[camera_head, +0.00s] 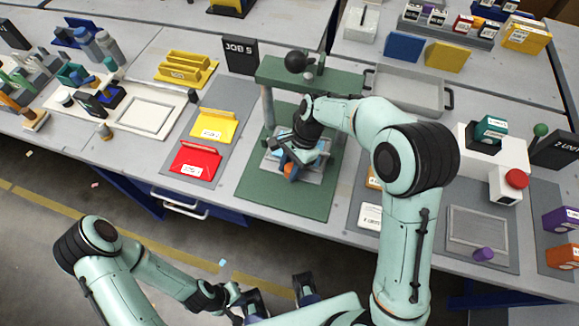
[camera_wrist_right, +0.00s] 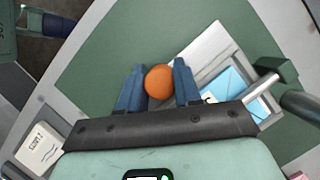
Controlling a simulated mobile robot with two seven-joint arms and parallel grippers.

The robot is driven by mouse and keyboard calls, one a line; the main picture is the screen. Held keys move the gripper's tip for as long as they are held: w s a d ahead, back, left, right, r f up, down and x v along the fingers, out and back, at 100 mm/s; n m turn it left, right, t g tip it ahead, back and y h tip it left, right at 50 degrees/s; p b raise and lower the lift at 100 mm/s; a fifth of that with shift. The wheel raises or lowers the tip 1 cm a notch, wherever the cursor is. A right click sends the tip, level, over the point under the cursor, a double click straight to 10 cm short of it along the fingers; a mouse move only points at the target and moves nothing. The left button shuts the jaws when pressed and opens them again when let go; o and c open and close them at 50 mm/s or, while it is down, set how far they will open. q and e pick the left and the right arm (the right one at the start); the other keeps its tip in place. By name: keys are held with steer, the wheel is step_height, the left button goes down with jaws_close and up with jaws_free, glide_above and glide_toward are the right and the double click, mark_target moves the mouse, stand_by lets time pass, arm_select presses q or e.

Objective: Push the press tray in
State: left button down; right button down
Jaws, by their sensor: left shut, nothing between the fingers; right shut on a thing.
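The press (camera_head: 310,72) is a green frame with a flat green base and a dark ball-topped part on its crossbar. Its pale grey tray (camera_head: 312,176) sits low between the posts, partly hidden by my right arm, with a light blue sheet (camera_wrist_right: 232,92) on it. My right gripper (camera_head: 288,168) is at the tray's front. In the right wrist view my right gripper (camera_wrist_right: 158,84) has its blue fingers on both sides of a round orange knob (camera_wrist_right: 159,81), shut on it. My left gripper (camera_head: 252,302) is low in front of the bench, shut and empty, away from the press.
Red (camera_head: 196,161) and yellow (camera_head: 213,124) holders stand on a grey mat left of the press. A grey bin (camera_head: 408,90) lies behind right. A white unit with a red button (camera_head: 516,179) stands further right. The green base's front is clear.

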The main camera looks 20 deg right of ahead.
steer(key=c, duration=0.8)
jaws_free()
steer(key=shift+d, duration=0.1)
steer(key=shift+r, duration=0.1)
arm_select(q)
steer(key=shift+w+r+p, duration=0.25)
steer(key=shift+r+p, duration=0.25)
steer(key=shift+r, duration=0.05)
steer(key=shift+w+r+p, duration=0.25)
steer(key=shift+r+p, duration=0.25)
steer(key=shift+r, duration=0.05)
arm_select(e)
steer(key=v, duration=1.3)
